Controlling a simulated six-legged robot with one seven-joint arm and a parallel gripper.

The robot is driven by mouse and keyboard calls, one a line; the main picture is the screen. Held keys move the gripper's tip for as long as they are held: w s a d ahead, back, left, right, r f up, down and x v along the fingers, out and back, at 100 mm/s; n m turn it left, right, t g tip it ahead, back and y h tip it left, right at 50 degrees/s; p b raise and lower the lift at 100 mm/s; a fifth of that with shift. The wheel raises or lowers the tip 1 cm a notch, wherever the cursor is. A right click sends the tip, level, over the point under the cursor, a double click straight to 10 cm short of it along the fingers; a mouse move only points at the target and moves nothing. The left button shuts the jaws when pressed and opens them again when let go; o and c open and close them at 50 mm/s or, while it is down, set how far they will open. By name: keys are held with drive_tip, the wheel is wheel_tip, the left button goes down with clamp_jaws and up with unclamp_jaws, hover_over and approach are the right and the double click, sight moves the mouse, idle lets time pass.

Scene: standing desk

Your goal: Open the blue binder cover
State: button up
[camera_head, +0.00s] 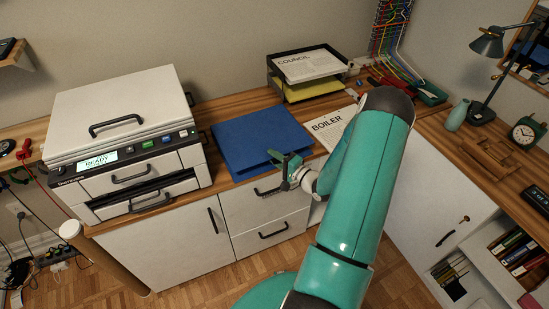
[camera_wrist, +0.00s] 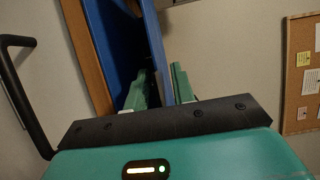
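The blue binder (camera_head: 258,138) lies flat on the wooden desktop with its cover down or nearly so. My gripper (camera_head: 284,164) is at the binder's front edge, near its right corner. Its two green fingers look spread apart in the head view. In the wrist view, the blue cover's edge (camera_wrist: 152,30) runs between the fingers of my gripper (camera_wrist: 160,88), close to the right one. The dark gap under the cover shows to its left, with another blue panel (camera_wrist: 104,32) beyond. I cannot see a firm grip on the cover.
A white printer (camera_head: 118,130) stands left of the binder. A "BOILER" paper (camera_head: 331,127) lies to the right, partly behind my arm. A black paper tray (camera_head: 307,90) is behind. Drawers with a black handle (camera_head: 273,230) are below the desk edge (camera_head: 225,185).

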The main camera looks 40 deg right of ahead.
clamp_jaws()
drive_tip(key=shift+w, duration=0.1)
idle(1.3)
